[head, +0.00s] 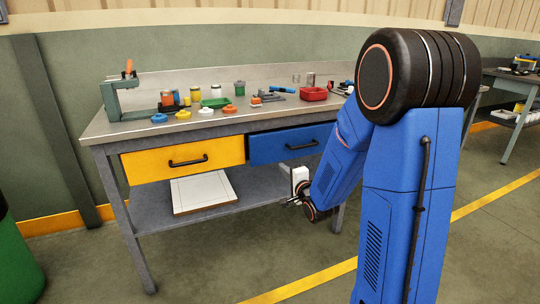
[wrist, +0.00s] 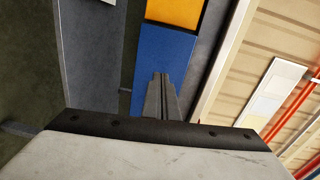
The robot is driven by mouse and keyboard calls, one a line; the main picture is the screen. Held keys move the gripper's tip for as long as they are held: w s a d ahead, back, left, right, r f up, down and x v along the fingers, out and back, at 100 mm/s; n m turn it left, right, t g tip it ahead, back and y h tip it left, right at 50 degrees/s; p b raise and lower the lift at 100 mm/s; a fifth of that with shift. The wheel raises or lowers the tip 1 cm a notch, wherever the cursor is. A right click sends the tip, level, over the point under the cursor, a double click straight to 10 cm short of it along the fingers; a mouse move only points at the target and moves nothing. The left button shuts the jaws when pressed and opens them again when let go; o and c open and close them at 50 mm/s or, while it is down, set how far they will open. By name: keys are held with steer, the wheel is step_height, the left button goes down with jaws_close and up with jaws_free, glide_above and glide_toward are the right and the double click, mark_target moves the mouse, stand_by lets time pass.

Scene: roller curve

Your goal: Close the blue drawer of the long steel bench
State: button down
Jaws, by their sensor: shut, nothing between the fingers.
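The long steel bench (head: 240,122) stands along the wall in the head view. My gripper (head: 288,202) is below the blue drawer, in front of the lower shelf, apart from the handle. In the wrist view my gripper (wrist: 160,76) is shut and empty, its fingers overlapping the blue drawer front (wrist: 165,50); contact is not visible.
The yellow drawer (head: 182,161) is on the left. A white panel (head: 203,191) lies on the lower shelf (head: 155,212). Several small items and a red tray (head: 314,94) are on the benchtop. A green bin (head: 15,265) stands at lower left. The floor in front is clear.

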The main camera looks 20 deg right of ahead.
glide_toward(267, 150)
steer(key=shift+m+t, duration=0.3)
steer(key=w, duration=0.6)
steer(key=shift+w+a+f, duration=0.1)
steer(key=shift+w+f, duration=0.15)
steer(key=w, duration=0.3)
steer(key=shift+w+a, duration=0.15)
steer(key=shift+w, duration=0.65)
steer(key=shift+w+r, duration=0.1)
steer(key=shift+r, duration=0.15)
